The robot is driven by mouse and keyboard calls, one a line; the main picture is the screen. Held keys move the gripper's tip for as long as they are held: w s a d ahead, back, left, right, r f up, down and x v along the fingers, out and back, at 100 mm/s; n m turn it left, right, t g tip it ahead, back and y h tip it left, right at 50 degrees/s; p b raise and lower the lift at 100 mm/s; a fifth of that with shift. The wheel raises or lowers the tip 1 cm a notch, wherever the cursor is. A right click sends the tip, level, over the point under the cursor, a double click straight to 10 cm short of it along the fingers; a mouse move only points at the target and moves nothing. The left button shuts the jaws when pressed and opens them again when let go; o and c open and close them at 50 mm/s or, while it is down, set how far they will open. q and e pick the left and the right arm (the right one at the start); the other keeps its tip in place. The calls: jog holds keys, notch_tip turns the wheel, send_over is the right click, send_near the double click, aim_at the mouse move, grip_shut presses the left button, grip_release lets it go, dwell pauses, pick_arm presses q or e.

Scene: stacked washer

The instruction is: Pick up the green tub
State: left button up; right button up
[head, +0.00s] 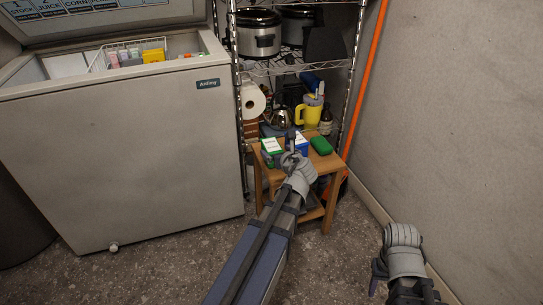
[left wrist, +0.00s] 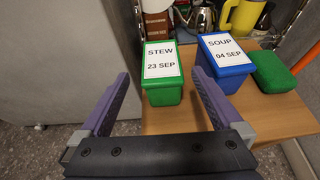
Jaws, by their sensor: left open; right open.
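The green tub (head: 268,148) stands upright at the left of the small wooden table. In the left wrist view the green tub (left wrist: 162,93) has a white lid label reading "STEW 23 SEP". My left gripper (head: 291,143) reaches over the table from the front. In its wrist view the left gripper (left wrist: 161,77) is open and empty, its two purple fingers spread wide. The tub shows between and beyond the fingertips; I cannot tell whether they touch it. My right gripper (head: 379,276) is low at the right, away from the table; its jaws are hard to make out.
A blue tub (left wrist: 226,62) labelled "SOUP 04 SEP" stands close to the green tub's right. A plain green block-like item (left wrist: 275,72) lies beyond it. The table (head: 327,164) backs onto a wire shelf with a yellow jug (head: 312,116). A chest freezer (head: 120,150) stands left.

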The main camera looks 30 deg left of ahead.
aim_at(273, 147)
pick_arm(q)
jog(key=shift+b+x, duration=1.1)
jog(key=shift+x, duration=2.6)
jog(key=shift+d+r, duration=0.1)
jog(key=shift+c, duration=0.2)
grip_shut()
